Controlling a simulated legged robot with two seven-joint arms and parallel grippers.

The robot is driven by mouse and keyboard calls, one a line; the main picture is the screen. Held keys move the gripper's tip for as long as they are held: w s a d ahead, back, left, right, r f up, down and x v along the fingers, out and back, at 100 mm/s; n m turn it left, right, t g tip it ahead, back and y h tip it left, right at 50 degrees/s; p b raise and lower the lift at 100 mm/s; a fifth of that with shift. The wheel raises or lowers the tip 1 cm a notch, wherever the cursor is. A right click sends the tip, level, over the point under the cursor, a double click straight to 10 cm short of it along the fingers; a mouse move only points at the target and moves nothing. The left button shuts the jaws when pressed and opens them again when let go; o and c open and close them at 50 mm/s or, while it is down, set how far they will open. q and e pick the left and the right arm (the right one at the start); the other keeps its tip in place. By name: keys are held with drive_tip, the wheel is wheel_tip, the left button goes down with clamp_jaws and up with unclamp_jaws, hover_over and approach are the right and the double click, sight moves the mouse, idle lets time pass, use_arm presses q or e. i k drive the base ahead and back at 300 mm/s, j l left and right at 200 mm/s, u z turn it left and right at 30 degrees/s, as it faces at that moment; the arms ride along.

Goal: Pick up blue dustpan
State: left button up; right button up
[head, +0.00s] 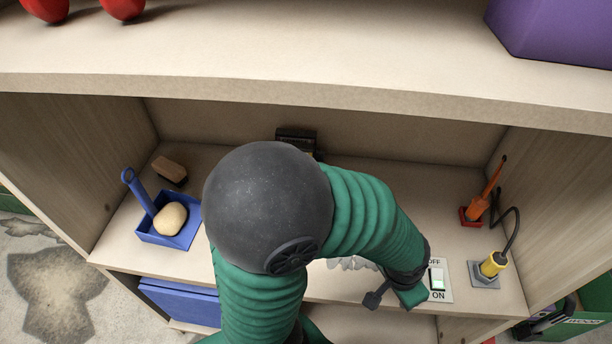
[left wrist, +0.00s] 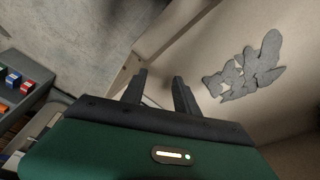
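The blue dustpan (head: 188,238) lies on the left of the middle shelf in the head view, its blue handle (head: 138,188) sticking up toward the back left. A rounded tan object (head: 170,219) rests in its pan. My green left arm rises from the bottom and bends right. My left gripper (head: 388,294) is at the shelf's front, well right of the dustpan and partly hidden by its own wrist. In the left wrist view my left gripper (left wrist: 160,92) has its two dark fingers apart with nothing between them. The dustpan is not in that view. My right gripper is not in view.
A brown block (head: 170,170) lies behind the dustpan. A switch panel (head: 437,281), an orange-handled tool (head: 480,205) and a yellow plug (head: 494,264) are on the right. The upper shelf (head: 300,92) overhangs. Grey flat pieces (left wrist: 248,76) lie near my left gripper.

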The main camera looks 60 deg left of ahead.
sight(173, 219)
drive_tip(key=k+l+u, duration=0.1)
drive_tip(key=u, duration=0.3)
drive_tip(key=k+u, duration=0.25)
drive_tip(key=u, duration=0.2)
drive_tip(key=k+u, duration=0.15)
drive_tip(key=u, duration=0.25)
